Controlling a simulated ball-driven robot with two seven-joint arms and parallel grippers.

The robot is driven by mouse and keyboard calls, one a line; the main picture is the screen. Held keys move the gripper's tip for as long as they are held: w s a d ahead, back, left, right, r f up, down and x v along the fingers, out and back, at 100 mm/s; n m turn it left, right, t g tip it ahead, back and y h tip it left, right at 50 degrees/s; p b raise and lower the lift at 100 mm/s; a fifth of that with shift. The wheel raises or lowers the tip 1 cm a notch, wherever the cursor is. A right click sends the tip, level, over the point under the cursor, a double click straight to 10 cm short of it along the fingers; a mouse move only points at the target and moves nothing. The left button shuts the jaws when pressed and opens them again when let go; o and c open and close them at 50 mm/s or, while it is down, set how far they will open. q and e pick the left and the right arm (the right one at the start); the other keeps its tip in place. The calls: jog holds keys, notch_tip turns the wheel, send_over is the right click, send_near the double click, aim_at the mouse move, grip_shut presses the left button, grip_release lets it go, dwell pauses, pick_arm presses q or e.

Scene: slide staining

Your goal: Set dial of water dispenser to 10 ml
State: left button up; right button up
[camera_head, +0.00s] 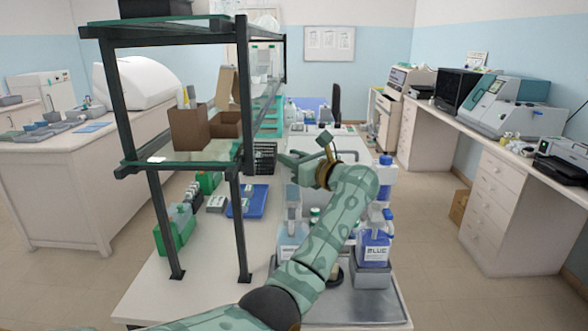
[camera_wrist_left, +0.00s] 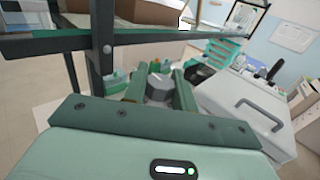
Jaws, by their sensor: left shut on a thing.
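My left gripper (camera_head: 288,161) reaches over the middle of the bench, its fingers pointing left and away in the head view. In the left wrist view its two green fingers (camera_wrist_left: 158,84) are closed on either side of a grey, rounded knob, which looks like the dial (camera_wrist_left: 159,90) of the water dispenser. The dial's marks and setting cannot be read. The dispenser's body is mostly hidden behind the fingers and my arm, and I cannot make it out in the head view. My right gripper is not in view.
A dark-framed shelf (camera_head: 243,220) with a cardboard box (camera_head: 188,128) stands close on the left. Bottles, one labelled blue (camera_head: 374,250), stand on a metal tray (camera_head: 365,308) right of my arm. A blue tray (camera_head: 257,203) and green boxes (camera_head: 168,238) lie under the shelf.

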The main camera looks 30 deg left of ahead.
pick_arm(q)
jog(key=shift+g, duration=0.3)
jog(key=o, duration=1)
jog(key=b+v, duration=0.1)
jog(key=v, duration=1.5)
jog(key=shift+d+b, duration=0.2)
jog(key=shift+b, duration=0.1)
jog(key=shift+f, duration=0.1)
